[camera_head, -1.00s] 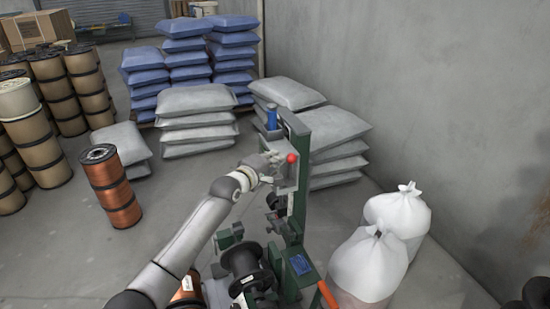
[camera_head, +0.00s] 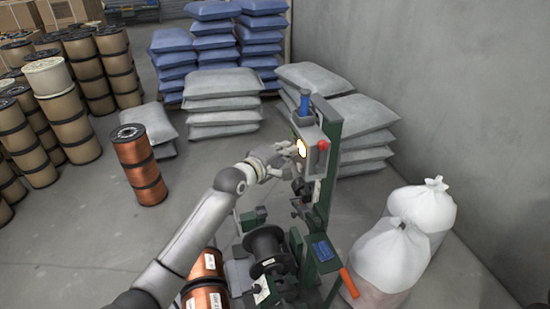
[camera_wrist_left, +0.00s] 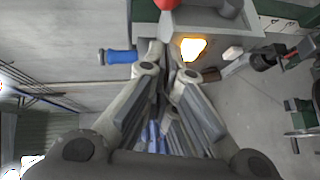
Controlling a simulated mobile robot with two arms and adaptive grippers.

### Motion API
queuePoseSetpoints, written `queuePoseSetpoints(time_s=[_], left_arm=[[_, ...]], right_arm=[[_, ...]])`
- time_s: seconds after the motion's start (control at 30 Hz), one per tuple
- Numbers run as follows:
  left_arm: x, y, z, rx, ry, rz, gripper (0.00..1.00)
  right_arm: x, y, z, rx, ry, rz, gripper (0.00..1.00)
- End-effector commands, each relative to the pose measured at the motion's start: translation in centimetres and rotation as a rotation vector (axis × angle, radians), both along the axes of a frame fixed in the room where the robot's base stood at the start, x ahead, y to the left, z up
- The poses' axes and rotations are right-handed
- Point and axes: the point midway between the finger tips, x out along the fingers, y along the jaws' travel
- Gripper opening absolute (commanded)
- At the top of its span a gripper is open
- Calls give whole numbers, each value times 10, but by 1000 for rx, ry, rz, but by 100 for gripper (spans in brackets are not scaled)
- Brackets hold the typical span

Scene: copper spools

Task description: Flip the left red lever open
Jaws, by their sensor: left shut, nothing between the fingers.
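A green-framed machine (camera_head: 328,185) stands in the middle, with a grey box on its post. A red-tipped lever (camera_head: 323,144) is on this box, and its red tip also shows at the top edge of the left wrist view (camera_wrist_left: 167,4). A bright yellow-white light (camera_head: 301,148) glows on the box, clear in the left wrist view (camera_wrist_left: 192,48). My left gripper (camera_head: 292,154) is at the box, just left of the red tip and close to the light. Its fingers (camera_wrist_left: 168,52) are shut and empty. Whether they touch the box is unclear. My right gripper is not in view.
A blue cylinder (camera_head: 305,103) sits atop the machine. An orange handle (camera_head: 349,283) and a black spool (camera_head: 266,250) are lower down. White sacks (camera_head: 388,253) stand right, grey bags (camera_head: 222,103) behind. A copper spool stack (camera_head: 139,165) stands left, with open floor between.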

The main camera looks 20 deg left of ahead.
Motion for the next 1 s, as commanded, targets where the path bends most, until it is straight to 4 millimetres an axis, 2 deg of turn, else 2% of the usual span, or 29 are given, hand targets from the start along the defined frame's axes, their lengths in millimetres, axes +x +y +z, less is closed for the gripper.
queuePoseSetpoints(time_s=[0.13,0.33,0.57,0.83,0.93,1.0], left_arm=[[-22,9,1,1,1,2,0],[-42,16,5,0,0,1,0],[-48,18,7,1,2,1,0],[-48,18,5,2,2,2,0],[-48,21,-12,26,20,9,0],[-48,26,-41,72,50,19,0]], right_arm=[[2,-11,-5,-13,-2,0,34],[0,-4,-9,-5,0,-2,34],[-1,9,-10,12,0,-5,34],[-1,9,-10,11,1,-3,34],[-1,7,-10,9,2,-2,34],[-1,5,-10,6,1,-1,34]])
